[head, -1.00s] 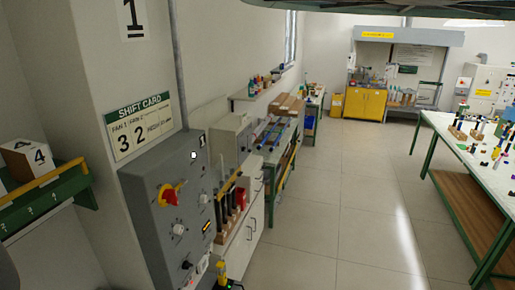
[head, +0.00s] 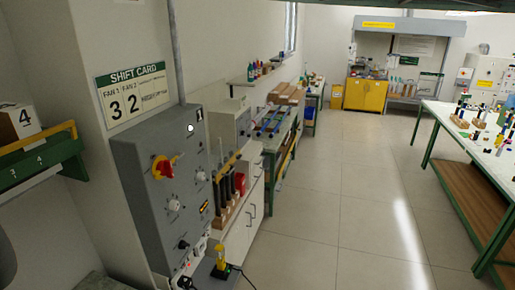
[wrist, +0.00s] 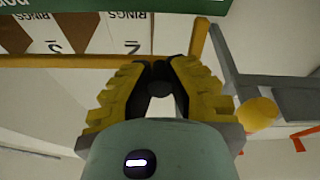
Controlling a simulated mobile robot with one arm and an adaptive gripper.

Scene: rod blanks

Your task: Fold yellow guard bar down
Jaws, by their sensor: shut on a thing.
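The yellow guard bar (head: 40,135) runs along the front of a green rack (head: 40,165) at the left edge of the head view. It stands raised above the rack's green front, before a white box marked 4 (head: 20,120). In the wrist view the yellow bar (wrist: 60,61) crosses near the top, with an end piece turned upward at right. My gripper (wrist: 160,68) has its yellow, black-padded fingers shut on the bar. The fingers hide the gripped part. My gripper does not show in the head view.
A grey control panel (head: 150,210) with a red-yellow switch stands right of the rack. A shift card (head: 134,92) hangs on the wall. In the wrist view, boxes labelled RINGS (wrist: 125,35) sit behind the bar. The floor (head: 335,190) is clear.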

